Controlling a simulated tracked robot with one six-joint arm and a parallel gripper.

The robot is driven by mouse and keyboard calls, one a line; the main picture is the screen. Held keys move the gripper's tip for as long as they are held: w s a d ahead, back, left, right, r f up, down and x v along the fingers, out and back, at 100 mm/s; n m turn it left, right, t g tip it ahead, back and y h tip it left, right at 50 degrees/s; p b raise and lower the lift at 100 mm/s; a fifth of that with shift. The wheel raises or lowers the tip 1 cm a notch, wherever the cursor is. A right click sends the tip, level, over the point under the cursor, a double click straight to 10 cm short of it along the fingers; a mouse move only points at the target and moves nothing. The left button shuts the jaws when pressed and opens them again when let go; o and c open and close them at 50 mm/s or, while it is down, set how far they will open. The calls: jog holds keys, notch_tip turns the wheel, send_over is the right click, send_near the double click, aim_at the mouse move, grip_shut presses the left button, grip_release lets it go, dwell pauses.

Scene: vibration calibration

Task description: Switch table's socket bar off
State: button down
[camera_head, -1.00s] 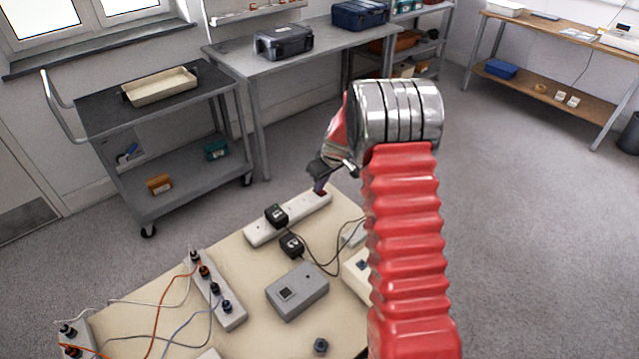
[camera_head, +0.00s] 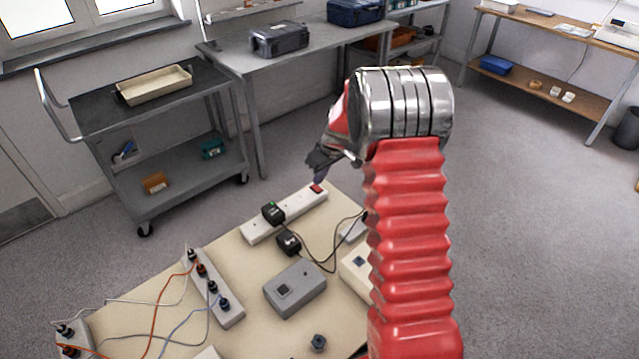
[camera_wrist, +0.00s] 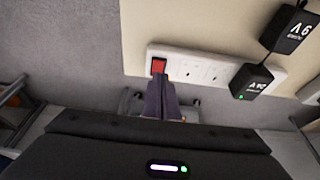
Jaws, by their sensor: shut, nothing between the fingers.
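The white socket bar (camera_head: 290,212) lies along the far edge of the cream table (camera_head: 258,268). Its red rocker switch (camera_head: 317,188) is at its right end, and a black adapter (camera_head: 273,213) is plugged in near its left end. In the wrist view the socket bar (camera_wrist: 200,68) shows with the red switch (camera_wrist: 159,66) at its left end; whether the switch is lit cannot be told.
A second black adapter (camera_head: 288,243) with a cable lies beside the bar. A grey box (camera_head: 295,290) and a grey strip with several plugs (camera_head: 217,290) are on the table. A trolley (camera_head: 150,140) stands beyond, with open floor to the right.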

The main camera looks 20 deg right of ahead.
jog(key=v, duration=1)
jog(key=shift+r, duration=0.25)
jog(key=shift+d, duration=0.15)
jog(key=shift+w+r, duration=0.2)
jog(key=shift+w, duration=0.6)
jog(key=shift+f, duration=0.1)
send_near(314, 185)
jog(key=x, duration=0.5)
jog(key=shift+w+f, duration=0.1)
jog(key=shift+f, duration=0.55)
